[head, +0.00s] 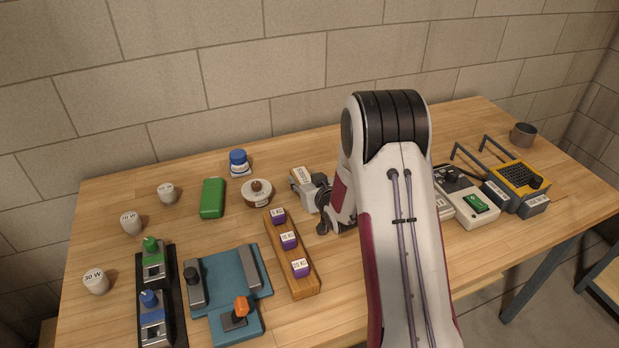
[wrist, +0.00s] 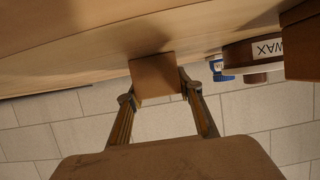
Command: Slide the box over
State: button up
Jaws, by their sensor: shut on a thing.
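A small box (wrist: 155,78) sits between the two fingertips of my gripper (wrist: 154,92) in the wrist view, with its plain brown face toward the camera. In the head view the box (head: 303,188) looks pale, has a label on top and is at the middle of the table. My gripper (head: 318,203) reaches it from the right, low over the tabletop, and is shut on it. My arm hides part of the gripper and the table behind it. I cannot tell whether the box touches the table.
On the wooden table (head: 110,205), left of the box, are a round wax tin (head: 257,197), a wooden block holding purple weights (head: 306,288), a green case (head: 213,198) and a blue-capped jar (head: 239,163). Devices (head: 467,205) stand right of my arm. The back strip looks clear.

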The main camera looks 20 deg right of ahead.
jog(key=shift+a, duration=0.25)
jog(key=o, duration=1.2)
jog(key=shift+o, duration=0.2)
jog(key=shift+s, duration=0.15)
jog(key=shift+v, duration=5.85)
jog(key=shift+r, duration=0.25)
